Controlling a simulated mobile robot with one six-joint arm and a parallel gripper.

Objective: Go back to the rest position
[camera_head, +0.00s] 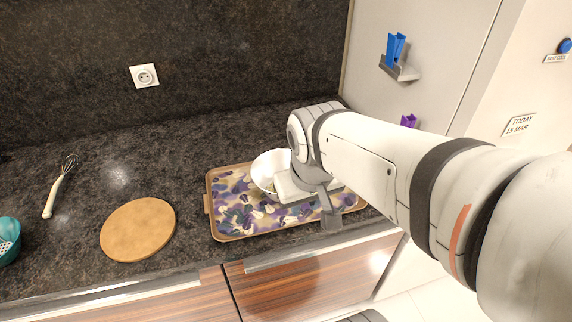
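My arm reaches in from the right, and its wrist is over the right side of a patterned tray (228,219) on the dark counter. My gripper (331,222) is at the end of the wrist, low over the tray's front right part. Its fingers are mostly hidden by the wrist, so I cannot tell whether it is open or shut or holds anything. A white bowl (264,169) stands on the tray, partly hidden behind the wrist.
A round wooden board (138,229), a whisk (61,185) and a teal bowl (8,241) lie on the counter (110,175) to the left. Drawers (300,278) are below.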

